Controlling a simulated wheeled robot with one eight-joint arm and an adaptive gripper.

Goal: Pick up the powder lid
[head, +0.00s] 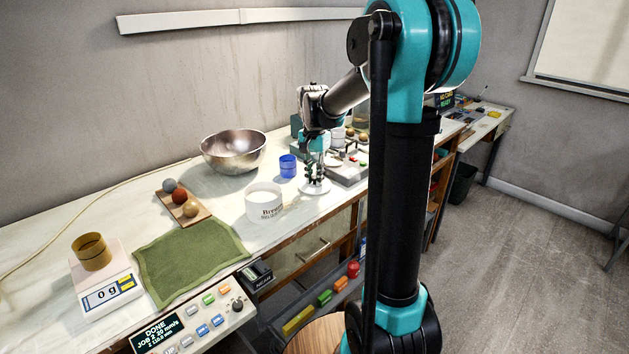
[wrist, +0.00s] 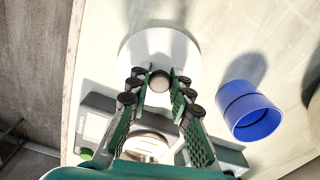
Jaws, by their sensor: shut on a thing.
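The powder lid is a white round disc with a small pale knob. It shows in the head view (head: 316,188) at the bench's front edge and in the wrist view (wrist: 184,48) under my fingers. My gripper (head: 314,177) points down over it. In the wrist view my gripper (wrist: 159,80) is shut on the lid's knob, one finger on each side. I cannot tell whether the lid touches the bench or hangs just above it. A white lettered tub (head: 265,204) stands open to the left of the lid.
A blue cup (head: 288,166) stands close behind the lid; it also shows in the wrist view (wrist: 248,110). A metal bowl (head: 234,153) is farther back. A grey device (head: 348,172) sits right of the lid. A green cloth (head: 190,259) and a scale (head: 106,288) are at left.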

